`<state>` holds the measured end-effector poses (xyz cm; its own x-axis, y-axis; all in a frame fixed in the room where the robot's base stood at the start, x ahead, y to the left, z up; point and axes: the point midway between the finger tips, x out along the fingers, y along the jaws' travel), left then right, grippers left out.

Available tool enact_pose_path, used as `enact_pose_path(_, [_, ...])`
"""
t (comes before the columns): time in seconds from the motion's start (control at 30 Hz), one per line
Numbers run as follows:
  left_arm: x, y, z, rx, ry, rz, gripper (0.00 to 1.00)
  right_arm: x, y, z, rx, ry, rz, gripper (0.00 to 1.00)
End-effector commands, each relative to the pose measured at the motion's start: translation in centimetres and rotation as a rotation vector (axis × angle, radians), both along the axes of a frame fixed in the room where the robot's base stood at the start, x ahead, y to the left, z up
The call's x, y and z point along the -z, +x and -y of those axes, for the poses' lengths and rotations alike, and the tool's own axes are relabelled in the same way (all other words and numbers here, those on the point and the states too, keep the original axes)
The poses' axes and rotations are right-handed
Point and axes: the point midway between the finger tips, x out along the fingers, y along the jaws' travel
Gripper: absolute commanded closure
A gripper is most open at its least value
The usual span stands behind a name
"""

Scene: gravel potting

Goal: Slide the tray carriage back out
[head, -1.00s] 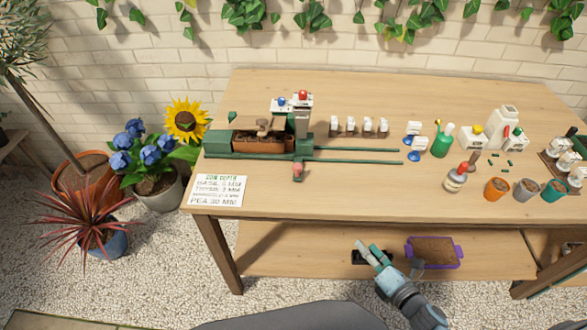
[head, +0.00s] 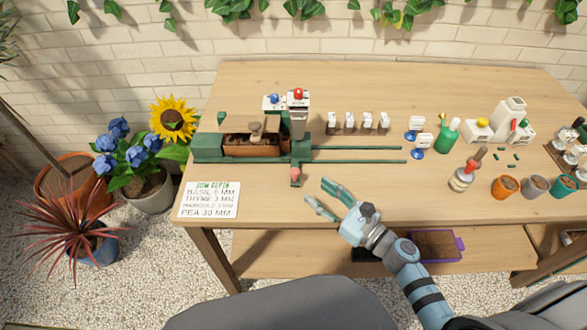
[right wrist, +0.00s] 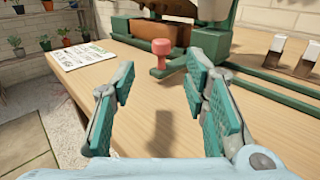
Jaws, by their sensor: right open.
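The tray carriage (head: 252,144), a green frame holding a brown soil tray, sits at the left end of the green rails (head: 360,149) on the bench. A pink-red knob (head: 296,170) sticks out at its front right corner; the knob also shows in the right wrist view (right wrist: 161,50). A post with red and blue buttons (head: 297,103) stands behind the carriage's right end. My right gripper (head: 322,197) is open and empty, just in front and to the right of the knob, apart from it. In the right wrist view the knob appears beyond and between the spread fingers. My left gripper is not visible.
A sowing-depth card (head: 209,199) lies at the bench's front left. Several small white-topped items (head: 357,123) stand behind the rails. The rails' right part is clear.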

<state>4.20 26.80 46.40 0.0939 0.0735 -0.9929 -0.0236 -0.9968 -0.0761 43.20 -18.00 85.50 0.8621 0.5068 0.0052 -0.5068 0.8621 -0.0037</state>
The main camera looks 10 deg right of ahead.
Motion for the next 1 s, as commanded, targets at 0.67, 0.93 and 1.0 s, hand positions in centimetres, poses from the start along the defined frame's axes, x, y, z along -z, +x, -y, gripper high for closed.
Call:
enact_pose_path(0.67, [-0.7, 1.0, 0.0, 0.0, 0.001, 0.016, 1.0, 0.0, 8.0, -4.9, -0.004, 0.001, -0.002, 0.59])
enact_pose_path(0.93, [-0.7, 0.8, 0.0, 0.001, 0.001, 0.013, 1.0, 0.0, 8.0, -4.9, -0.004, 0.001, -0.002, 0.81])
enact_pose_path(1.0, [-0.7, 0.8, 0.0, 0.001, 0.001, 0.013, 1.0, 0.0, 7.9, -4.8, -0.004, 0.0, -0.001, 0.92])
